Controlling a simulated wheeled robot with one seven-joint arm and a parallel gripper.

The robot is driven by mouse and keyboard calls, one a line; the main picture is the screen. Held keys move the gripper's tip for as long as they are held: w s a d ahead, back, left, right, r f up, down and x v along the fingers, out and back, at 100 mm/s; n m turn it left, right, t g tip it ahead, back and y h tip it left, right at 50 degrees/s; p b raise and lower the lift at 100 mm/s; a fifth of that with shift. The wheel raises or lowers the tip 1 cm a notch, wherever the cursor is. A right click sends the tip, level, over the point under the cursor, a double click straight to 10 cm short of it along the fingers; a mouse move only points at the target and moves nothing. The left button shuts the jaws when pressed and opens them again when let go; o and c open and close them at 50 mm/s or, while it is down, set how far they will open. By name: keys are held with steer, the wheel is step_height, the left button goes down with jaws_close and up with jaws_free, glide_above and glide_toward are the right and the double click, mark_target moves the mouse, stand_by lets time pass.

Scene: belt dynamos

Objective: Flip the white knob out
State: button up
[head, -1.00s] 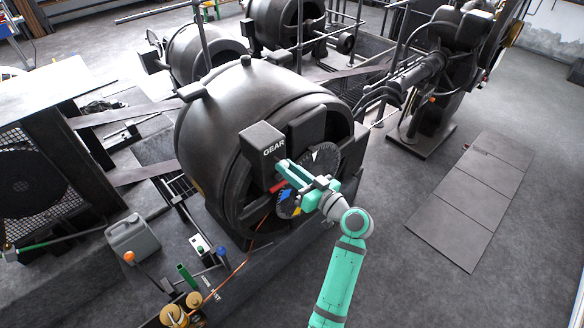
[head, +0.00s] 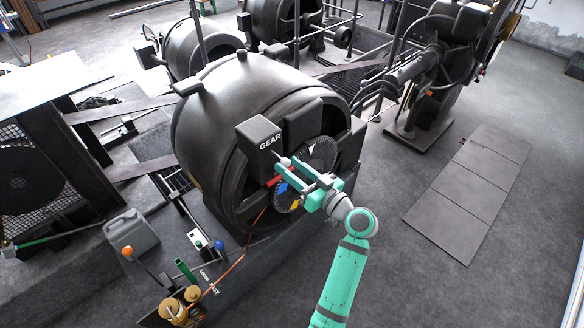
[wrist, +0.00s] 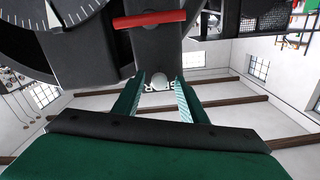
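The white knob (head: 285,162) is a small ball on the front of the dark dynamo, just below the box lettered GEAR (head: 260,138). In the wrist view the white knob (wrist: 158,82) shows between my two fingertips, with a gap on either side. My gripper (head: 301,177) is teal and in front of the dial. In the wrist view my gripper (wrist: 160,78) is open, its fingers spread wider than the knob. I cannot tell how deep the knob lies between the fingers. The knob's stem is not clear.
A red bar (wrist: 150,19) lies close to the fingertips, beside a graduated dial (head: 320,153) with a white pointer. A blue piece (head: 282,187) is below. Levers with orange (head: 127,251) and blue (head: 219,244) knobs stand at lower left.

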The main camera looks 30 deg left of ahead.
steer(key=v, duration=1.1)
steer(key=s+d+f+m+t+h, duration=0.3)
steer(key=d+f+m+h, duration=0.15)
steer(key=f, duration=0.45)
steer(key=s+d+f+m+t+h, duration=0.3)
steer(key=f+m, duration=0.2)
steer(key=f, duration=0.4)
steer(key=s+d+f+m+t+h, duration=0.25)
steer(key=s+d+f+h, duration=0.3)
steer(key=s+d, duration=0.4)
steer(key=s+d+r+t+h, duration=0.1)
steer(key=s+d+r+h, duration=0.1)
steer(key=s+r, duration=0.4)
steer(key=s+d+r+t+h, duration=0.1)
steer(key=s+r, duration=0.5)
steer(key=s, duration=0.6)
steer(key=shift+s+d+r+h, duration=0.2)
steer(key=shift+s+d+h, duration=0.2)
steer(key=shift+h, duration=0.3)
steer(key=shift+s, duration=0.15)
